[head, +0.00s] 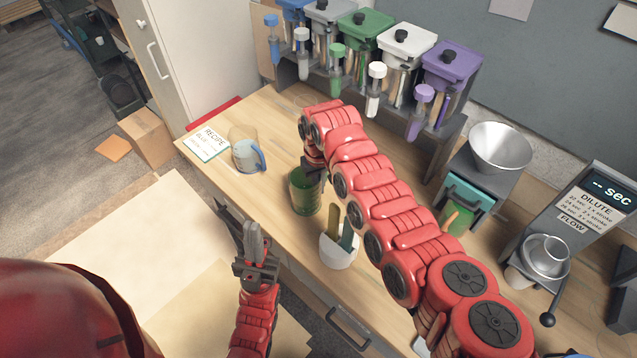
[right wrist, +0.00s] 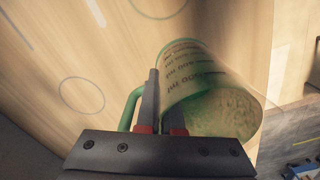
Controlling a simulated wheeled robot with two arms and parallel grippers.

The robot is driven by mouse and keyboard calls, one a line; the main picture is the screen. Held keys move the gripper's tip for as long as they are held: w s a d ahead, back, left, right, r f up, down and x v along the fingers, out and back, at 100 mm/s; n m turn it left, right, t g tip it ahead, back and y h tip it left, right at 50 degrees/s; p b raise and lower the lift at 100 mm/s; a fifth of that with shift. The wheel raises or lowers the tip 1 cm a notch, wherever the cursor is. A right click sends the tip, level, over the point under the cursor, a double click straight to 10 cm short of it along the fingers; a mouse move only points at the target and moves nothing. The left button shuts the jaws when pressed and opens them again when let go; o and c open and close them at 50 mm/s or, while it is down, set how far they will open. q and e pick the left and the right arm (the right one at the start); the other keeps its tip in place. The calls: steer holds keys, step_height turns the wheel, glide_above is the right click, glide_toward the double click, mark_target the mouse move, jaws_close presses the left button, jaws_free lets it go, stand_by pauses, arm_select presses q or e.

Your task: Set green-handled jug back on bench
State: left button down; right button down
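The green-handled jug (head: 303,196) is a clear green-tinted cup at the middle of the wooden bench. In the right wrist view its wall with ml markings (right wrist: 190,80) and part of its green handle (right wrist: 131,108) show. My right gripper (head: 314,172) reaches over the bench to the jug. Its fingers (right wrist: 161,105) are close together at the handle side and appear closed on it. Whether the jug's base touches the bench (head: 275,112) is hard to tell. My left gripper (head: 236,216) is open and empty, in front of the bench's front edge.
A blue-handled jug (head: 246,153) stands left beside a recipe card (head: 207,143). A white cup (head: 338,250) with sticks stands close to the green jug. A rack with coloured-lid canisters (head: 365,38) lines the back. A funnel stand (head: 497,148) and a dilute-flow machine (head: 547,255) stand right.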

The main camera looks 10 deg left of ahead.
steer(key=shift+f, duration=0.15)
steer(key=c, duration=1.1)
jaws_free()
steer(key=shift+r, duration=0.4)
step_height(320, 180, up, 11)
steer(key=b, duration=0.3)
steer(key=shift+r+b, duration=0.3)
steer(key=shift+r, duration=0.05)
